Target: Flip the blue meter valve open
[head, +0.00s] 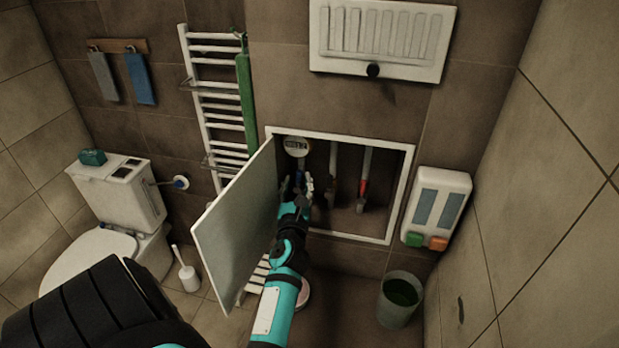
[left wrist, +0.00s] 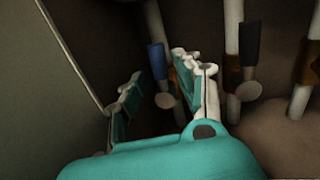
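The blue meter valve handle (left wrist: 158,61) lies along a pale pipe in the left wrist view. The white round meter (head: 296,146) sits above that pipe in the head view, inside the wall niche at its left. My left gripper (head: 297,187) is inside the niche, below the meter. Its fingers (left wrist: 160,94) are spread apart with nothing held between them. The blue handle appears beyond the gap, nearer the right finger; I cannot tell whether they touch. In the head view the gripper partly hides the handle. My right gripper is not in view.
The niche door (head: 235,220) stands open left of my arm. A dark handle (left wrist: 250,43) and a red-handled pipe (head: 363,187) are to the right. The niche frame (head: 400,195) bounds the opening.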

